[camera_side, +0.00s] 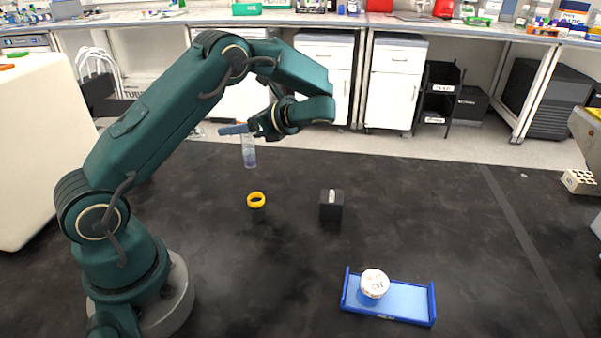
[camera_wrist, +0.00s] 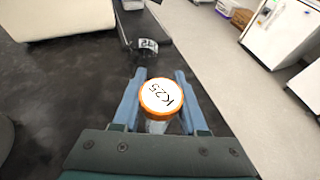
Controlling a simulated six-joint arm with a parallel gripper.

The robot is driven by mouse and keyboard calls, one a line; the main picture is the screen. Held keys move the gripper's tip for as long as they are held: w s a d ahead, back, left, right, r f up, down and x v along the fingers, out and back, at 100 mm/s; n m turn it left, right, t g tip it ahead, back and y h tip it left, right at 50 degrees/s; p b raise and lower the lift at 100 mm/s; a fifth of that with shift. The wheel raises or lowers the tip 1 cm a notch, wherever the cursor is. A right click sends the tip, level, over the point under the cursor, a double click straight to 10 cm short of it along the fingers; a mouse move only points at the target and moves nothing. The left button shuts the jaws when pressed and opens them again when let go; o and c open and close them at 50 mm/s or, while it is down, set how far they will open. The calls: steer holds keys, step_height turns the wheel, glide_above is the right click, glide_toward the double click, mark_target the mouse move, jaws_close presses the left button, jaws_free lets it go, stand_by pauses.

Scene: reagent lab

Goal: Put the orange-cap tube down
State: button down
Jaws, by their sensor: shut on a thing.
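My gripper (camera_side: 240,129) is shut on the orange-cap tube (camera_side: 250,153) and holds it upright above the black mat. The tube is clear, with some bluish liquid low in it. In the wrist view the orange cap (camera_wrist: 161,98), its white top marked "K25", sits between the two blue fingers of my gripper (camera_wrist: 158,97). In the side view the fingers hide the cap.
A small black block (camera_side: 331,213) with a white mark on top stands right of the yellow ring. A blue tray (camera_side: 410,302) with a white-lidded round container (camera_side: 374,283) is at front right. A pale multi-hole block (camera_side: 578,182) lies at far right. The mat between them is clear.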

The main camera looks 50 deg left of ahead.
steer(key=shift+w+d+f, duration=0.1)
steer(key=shift+w+f, duration=0.05)
steer(key=shift+f, duration=0.95)
steer(key=shift+w+d+f, duration=0.1)
steer(key=shift+f, duration=1)
steer(key=shift+f, duration=0.1)
steer(key=shift+c, duration=2.2)
jaws_free()
